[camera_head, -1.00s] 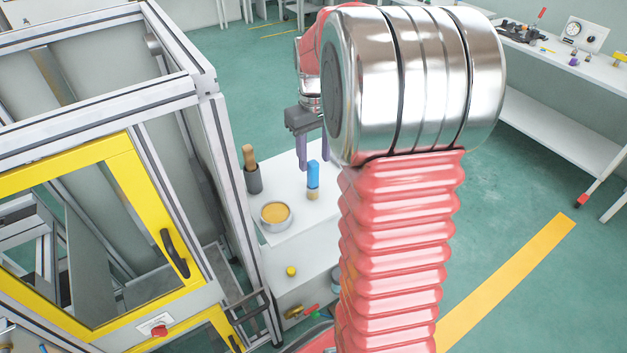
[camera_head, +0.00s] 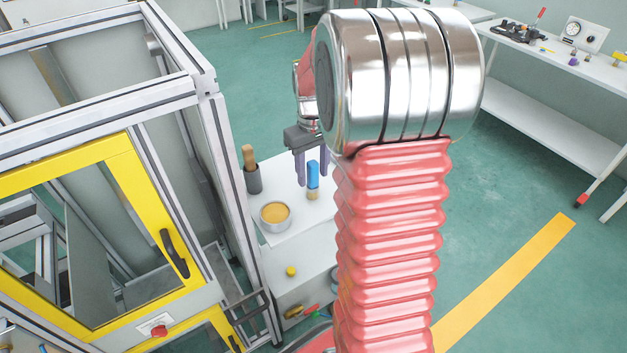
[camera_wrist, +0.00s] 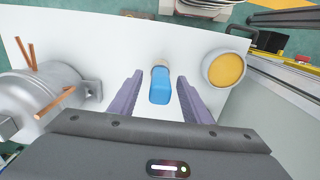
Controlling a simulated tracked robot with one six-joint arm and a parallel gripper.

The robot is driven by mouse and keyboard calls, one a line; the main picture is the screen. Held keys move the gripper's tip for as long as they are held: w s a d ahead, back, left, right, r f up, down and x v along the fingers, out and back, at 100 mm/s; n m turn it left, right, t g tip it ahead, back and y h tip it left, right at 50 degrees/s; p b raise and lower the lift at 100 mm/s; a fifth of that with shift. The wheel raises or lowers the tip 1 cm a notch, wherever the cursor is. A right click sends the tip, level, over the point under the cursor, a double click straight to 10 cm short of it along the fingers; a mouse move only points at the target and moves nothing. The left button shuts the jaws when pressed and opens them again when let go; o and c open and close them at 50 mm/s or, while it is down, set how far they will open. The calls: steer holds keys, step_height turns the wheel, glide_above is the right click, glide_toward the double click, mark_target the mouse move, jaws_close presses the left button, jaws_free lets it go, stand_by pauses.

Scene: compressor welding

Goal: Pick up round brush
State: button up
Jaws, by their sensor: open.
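The round brush appears to be the upright one with a blue handle and a tan lower end, standing on the white table; this brush (camera_head: 313,176) shows in the head view, and also in the wrist view (camera_wrist: 160,90). My gripper (camera_head: 311,182) points down at it from above, with its purple fingers apart. In the wrist view my gripper (camera_wrist: 160,78) has one finger on each side of the blue handle, with gaps visible on both sides. How far the fingertips are above the table is hard to tell.
A round bowl with yellow-orange contents (camera_head: 275,215) stands close by. A wooden-handled item in a dark grey holder (camera_head: 252,172) stands by the framed cabinet (camera_head: 222,150). In the wrist view a grey compressor with copper pipes (camera_wrist: 40,95) lies left of the brush.

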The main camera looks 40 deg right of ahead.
steer(key=shift+c, duration=0.5)
jaws_close()
step_height(320, 180, up, 10)
stand_by(0.6)
stand_by(0.4)
